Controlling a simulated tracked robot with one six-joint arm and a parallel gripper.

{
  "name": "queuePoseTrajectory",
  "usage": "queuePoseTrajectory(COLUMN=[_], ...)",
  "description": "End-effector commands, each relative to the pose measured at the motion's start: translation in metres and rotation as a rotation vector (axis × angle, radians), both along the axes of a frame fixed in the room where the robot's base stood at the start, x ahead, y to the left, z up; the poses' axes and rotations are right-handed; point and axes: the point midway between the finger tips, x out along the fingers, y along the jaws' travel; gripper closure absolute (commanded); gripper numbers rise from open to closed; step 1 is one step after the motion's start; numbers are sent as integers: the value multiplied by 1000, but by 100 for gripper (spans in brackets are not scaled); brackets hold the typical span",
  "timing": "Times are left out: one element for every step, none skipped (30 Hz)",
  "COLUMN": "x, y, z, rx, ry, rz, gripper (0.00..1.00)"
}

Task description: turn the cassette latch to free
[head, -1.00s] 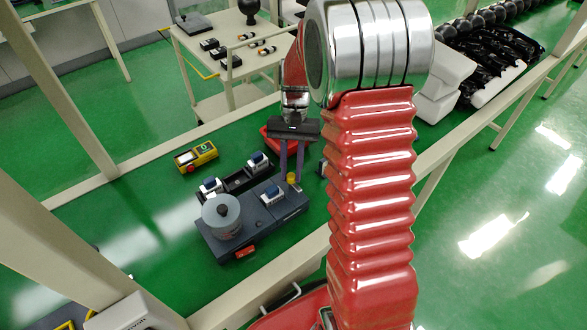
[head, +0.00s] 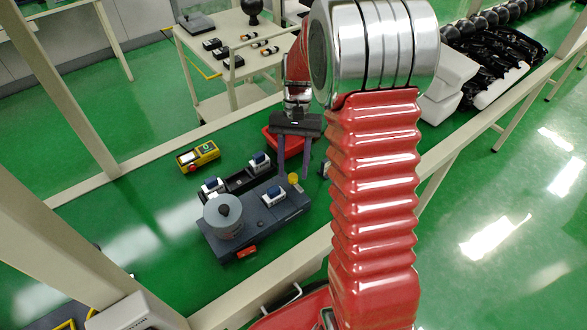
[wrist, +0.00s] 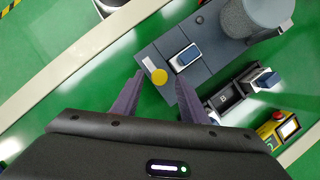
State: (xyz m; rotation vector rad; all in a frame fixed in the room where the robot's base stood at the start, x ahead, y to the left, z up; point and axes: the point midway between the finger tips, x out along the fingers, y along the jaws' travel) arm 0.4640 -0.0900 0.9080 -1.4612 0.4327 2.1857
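The fixture is a dark grey base block (head: 225,247) with a grey cylinder (head: 223,216) on top. At its right end stands a small yellow knob (head: 293,178), which shows as a yellow disc in the wrist view (wrist: 159,76) beside a short pale bar (wrist: 150,62). This may be the latch; I cannot tell its setting. A white-and-blue module (head: 274,196) sits on the block near it. My gripper (head: 294,175) is open, its two purple fingers apart. In the wrist view, the knob lies between the fingertips (wrist: 160,77), with no visible contact.
Two more white-and-blue modules (head: 260,161) stand by a black tray (head: 238,183) behind the block. A yellow box with a red button (head: 198,156) lies farther left. A red tray (head: 280,147) is behind my gripper. A beige rail (head: 285,262) edges the green bench in front.

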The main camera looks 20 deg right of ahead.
Motion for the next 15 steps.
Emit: queuePoseTrajectory(x=[3, 4, 6, 8, 10, 12, 14, 15, 18, 20, 21, 24, 25, 27, 30], y=[-2, -3, -4, -5, -6, -7, -8, -10, -11, -12, -13, -15, -16, -17, -18], z=[6, 10, 16, 20, 25, 31, 36, 41, 47, 52, 57, 64, 68, 73, 80], rx=[-1, -1, -1, -1, -1, -1, -1, -1, -1, -1, -1, -1, -1, -1, -1], ry=[-3, -4, -4, -4, -5, -4, -5, -4, -5, -4, -5, -4, -5, -4, -5], rz=[0, 0, 0, 0, -1, -1, -1, -1, -1, -1, -1, -1, -1, -1, -1], gripper=[60, 60, 60, 60, 60, 60, 60, 60, 60, 60, 60, 60, 60, 60, 60])
